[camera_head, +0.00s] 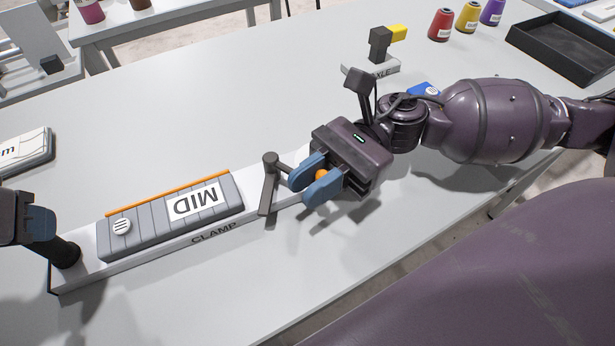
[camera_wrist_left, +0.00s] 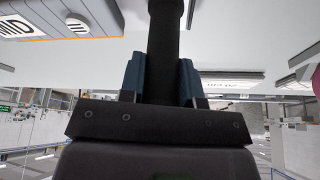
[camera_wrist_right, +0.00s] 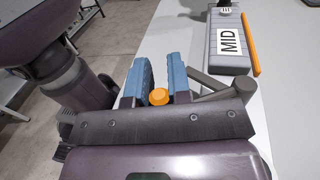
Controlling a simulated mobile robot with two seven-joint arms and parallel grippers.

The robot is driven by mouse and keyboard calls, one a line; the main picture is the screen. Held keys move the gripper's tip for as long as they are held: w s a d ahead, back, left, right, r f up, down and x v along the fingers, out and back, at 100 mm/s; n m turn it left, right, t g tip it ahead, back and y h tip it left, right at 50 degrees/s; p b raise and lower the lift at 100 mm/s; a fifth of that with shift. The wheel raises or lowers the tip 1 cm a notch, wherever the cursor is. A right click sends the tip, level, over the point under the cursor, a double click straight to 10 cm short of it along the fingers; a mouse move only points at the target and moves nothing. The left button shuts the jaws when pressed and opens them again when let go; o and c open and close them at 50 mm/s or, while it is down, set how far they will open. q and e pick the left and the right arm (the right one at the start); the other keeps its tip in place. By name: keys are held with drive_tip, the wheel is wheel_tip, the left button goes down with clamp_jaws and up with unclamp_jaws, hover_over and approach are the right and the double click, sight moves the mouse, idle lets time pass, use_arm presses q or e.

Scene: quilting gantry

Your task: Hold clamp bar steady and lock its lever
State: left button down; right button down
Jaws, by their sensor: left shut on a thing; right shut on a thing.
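The clamp bar (camera_head: 150,257) is a long white bar marked CLAMP, lying across the table. My left gripper (camera_head: 42,230) is at its left end, partly cut off by the frame edge. It is shut on a black upright post (camera_head: 66,253); the left wrist view shows the post (camera_wrist_left: 165,50) between the blue fingers. My right gripper (camera_head: 316,184) is near the bar's right end. Its blue fingers are around the orange knob (camera_head: 321,175) of the dark grey lever (camera_head: 269,180); the knob (camera_wrist_right: 158,97) also shows between the fingers in the right wrist view.
A grey ribbed block (camera_head: 150,222) labelled MID, with an orange strip, sits on the bar. Behind are a small stand with a yellow tip (camera_head: 398,33), several thread spools (camera_head: 440,25) and a black tray (camera_head: 565,48). The table behind the bar is largely clear.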

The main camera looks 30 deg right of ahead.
drive_tip(key=shift+f, duration=0.15)
drive_tip(key=shift+s+a+m+t, duration=0.1)
drive_tip(key=shift+a+m+t, duration=0.5)
drive_tip(key=shift+t, duration=0.4)
drive_tip(key=shift+s+a+m+t, duration=0.1)
drive_tip(key=shift+a+m+t, duration=0.25)
drive_tip(key=shift+m+t, duration=0.5)
drive_tip(key=shift+a+f+m+t, duration=0.1)
drive_tip(key=shift+a+m+t, duration=0.25)
drive_tip(key=shift+t, duration=0.45)
drive_tip(key=shift+a+f+m+t, duration=0.1)
drive_tip(key=shift+a+m+t, duration=0.1)
drive_tip(key=shift+m+t, duration=0.4)
drive_tip(key=shift+w+a+t, duration=0.1)
drive_tip(key=shift+t, duration=0.25)
drive_tip(key=c, duration=1.1)
unclamp_jaws()
drive_tip(key=shift+r, duration=0.1)
drive_tip(key=shift+o, duration=0.2)
drive_tip(key=shift+v, duration=6.05)
